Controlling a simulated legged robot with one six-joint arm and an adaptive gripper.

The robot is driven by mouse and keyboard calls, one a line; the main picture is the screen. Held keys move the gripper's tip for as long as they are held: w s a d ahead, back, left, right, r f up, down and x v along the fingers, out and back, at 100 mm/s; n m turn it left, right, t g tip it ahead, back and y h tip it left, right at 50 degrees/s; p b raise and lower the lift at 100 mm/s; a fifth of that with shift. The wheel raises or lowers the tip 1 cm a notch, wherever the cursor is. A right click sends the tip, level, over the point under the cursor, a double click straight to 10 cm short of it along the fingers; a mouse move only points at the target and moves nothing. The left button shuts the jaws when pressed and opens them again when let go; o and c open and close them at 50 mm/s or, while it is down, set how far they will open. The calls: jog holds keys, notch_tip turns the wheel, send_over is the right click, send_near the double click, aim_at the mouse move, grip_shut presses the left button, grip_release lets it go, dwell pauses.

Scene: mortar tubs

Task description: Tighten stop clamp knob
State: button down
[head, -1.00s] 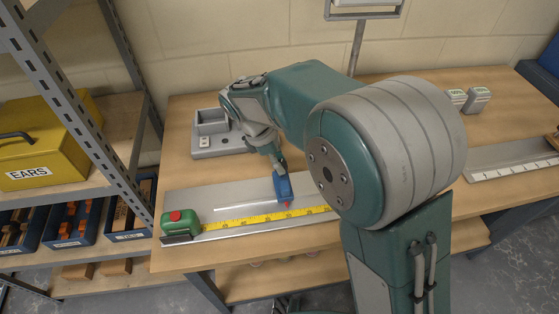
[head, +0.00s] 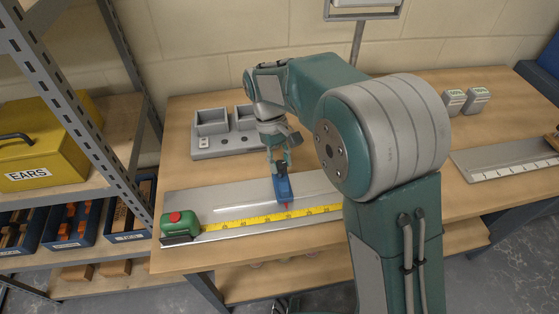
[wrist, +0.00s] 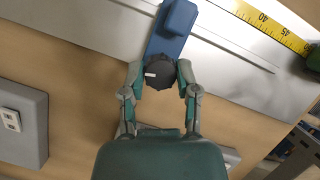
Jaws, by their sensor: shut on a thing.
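The blue stop clamp (head: 283,187) sits across the metal rail plate (head: 235,195), with a red pointer at its front over the yellow tape. In the wrist view the blue clamp body (wrist: 173,32) runs up from a round black knob (wrist: 160,72) with a small white mark. My gripper (head: 278,164) is at the clamp's rear end. In the wrist view my gripper (wrist: 161,78) has one finger on each side of the knob, shut on it. The head view shows the knob only as a small dark patch between the fingers.
A green tape measure (head: 180,225) with a red button lies at the plate's left end, its yellow tape (head: 250,219) drawn out along the front. A grey tray (head: 222,140) stands behind. Two small blocks (head: 466,99) and another ruled plate (head: 505,160) lie to the right.

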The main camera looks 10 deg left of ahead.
jog(key=shift+w+m+y, duration=0.1)
jog(key=shift+m+y, duration=0.3)
jog(key=shift+m, duration=0.8)
jog(key=shift+g, duration=0.3)
jog(key=shift+c, duration=1.7)
grip_release()
jog(key=v, duration=1.2)
